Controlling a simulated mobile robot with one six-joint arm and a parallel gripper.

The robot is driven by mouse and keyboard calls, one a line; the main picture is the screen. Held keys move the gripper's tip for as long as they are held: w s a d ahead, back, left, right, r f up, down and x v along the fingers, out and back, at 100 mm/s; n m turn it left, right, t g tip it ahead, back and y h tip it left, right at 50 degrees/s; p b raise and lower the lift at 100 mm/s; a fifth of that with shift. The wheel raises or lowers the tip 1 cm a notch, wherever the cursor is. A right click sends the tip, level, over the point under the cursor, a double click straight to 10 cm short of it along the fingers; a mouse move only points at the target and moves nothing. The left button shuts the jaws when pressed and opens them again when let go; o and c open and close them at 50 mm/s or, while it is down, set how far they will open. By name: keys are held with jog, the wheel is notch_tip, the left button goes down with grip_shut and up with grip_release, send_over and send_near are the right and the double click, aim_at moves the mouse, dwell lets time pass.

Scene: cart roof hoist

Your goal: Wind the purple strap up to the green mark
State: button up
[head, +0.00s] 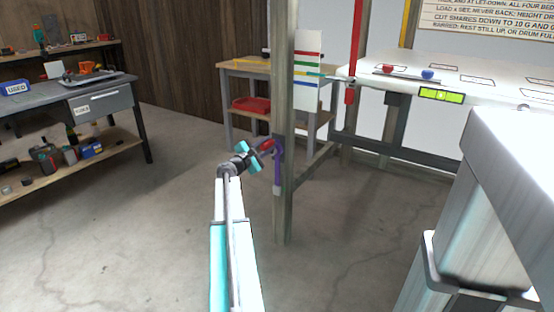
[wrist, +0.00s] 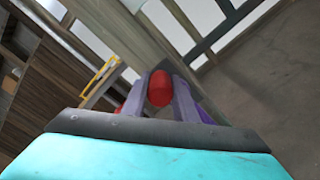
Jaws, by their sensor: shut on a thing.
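The purple strap (head: 277,170) hangs down a wooden post (head: 284,215), with a pale end piece at its bottom. A white board (head: 308,96) behind the post carries coloured lines, and a green one (head: 307,63) lies below the red one. My gripper (head: 262,149) is at the post, shut on a red handle (head: 267,145) beside the top of the visible purple strap. In the wrist view the red handle (wrist: 160,88) sits between my two fingers. A purple patch shows by the right finger in that view, but I cannot tell what it is.
A white roof panel (head: 480,75) on a frame stands at the right, with a red strap (head: 354,45) and a yellow-green level (head: 441,95). A grey bench (head: 60,92) with tools is at the left. Concrete floor is open between bench and post.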

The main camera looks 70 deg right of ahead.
jog(key=w, duration=0.2)
jog(key=w+d, duration=0.1)
jog(key=shift+f, duration=0.4)
jog(key=shift+s, duration=0.1)
jog(key=o, duration=1.3)
jog(key=shift+o, duration=0.4)
jog(key=shift+r, duration=0.15)
